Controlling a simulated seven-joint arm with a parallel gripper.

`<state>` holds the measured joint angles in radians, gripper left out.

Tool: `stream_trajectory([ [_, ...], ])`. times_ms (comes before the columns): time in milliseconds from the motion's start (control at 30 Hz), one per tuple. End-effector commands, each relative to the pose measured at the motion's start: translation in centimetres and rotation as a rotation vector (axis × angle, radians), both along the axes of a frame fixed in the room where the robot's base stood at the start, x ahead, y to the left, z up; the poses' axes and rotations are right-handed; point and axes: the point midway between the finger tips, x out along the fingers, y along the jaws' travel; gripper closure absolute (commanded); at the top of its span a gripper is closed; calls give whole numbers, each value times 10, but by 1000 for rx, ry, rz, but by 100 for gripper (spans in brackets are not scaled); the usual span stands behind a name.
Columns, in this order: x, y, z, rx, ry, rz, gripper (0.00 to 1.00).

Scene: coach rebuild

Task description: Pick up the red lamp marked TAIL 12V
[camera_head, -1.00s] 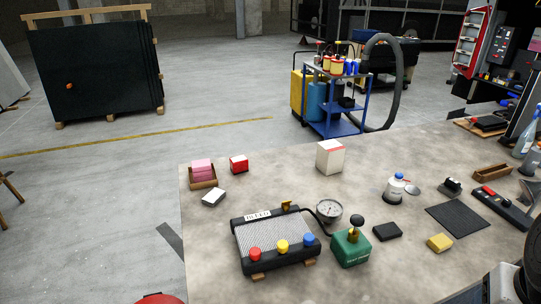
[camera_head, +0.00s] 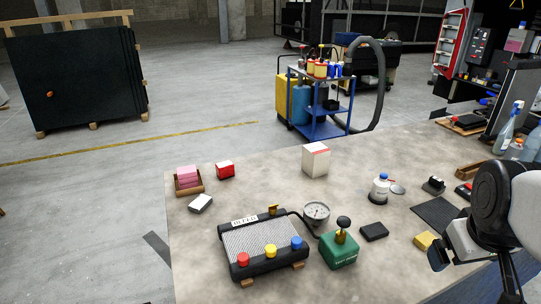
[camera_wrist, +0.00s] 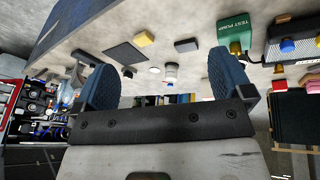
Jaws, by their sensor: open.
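A small red block (camera_head: 225,169) with a pale label stands near the far left of the bench in the head view. It looks most like the red lamp, but its marking is too small to read. A second red-topped piece (camera_head: 464,189) lies at the right, partly behind my arm. My gripper (camera_head: 440,258) is at the right front of the bench, far from the red block. In the wrist view my gripper (camera_wrist: 162,65) has its two blue-padded fingers wide apart with nothing held between them.
A pink stack in a wooden tray (camera_head: 198,189), a white box (camera_head: 316,160), a panel with coloured knobs (camera_head: 240,240), a gauge (camera_head: 316,212) and a green test pump (camera_head: 340,252) stand on the bench. A yellow block (camera_head: 425,240) is close to my gripper.

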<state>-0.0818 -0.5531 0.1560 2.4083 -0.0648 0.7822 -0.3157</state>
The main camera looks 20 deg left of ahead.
Motion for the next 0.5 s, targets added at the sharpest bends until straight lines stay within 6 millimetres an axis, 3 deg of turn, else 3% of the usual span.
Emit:
stream_trajectory([
  [100, 45, 23, 3, -76, -55, 218, 2],
  [267, 103, 59, 5, -193, -137, 517, 2],
  [500, 181, 129, -1, -386, -272, 953, 2],
])
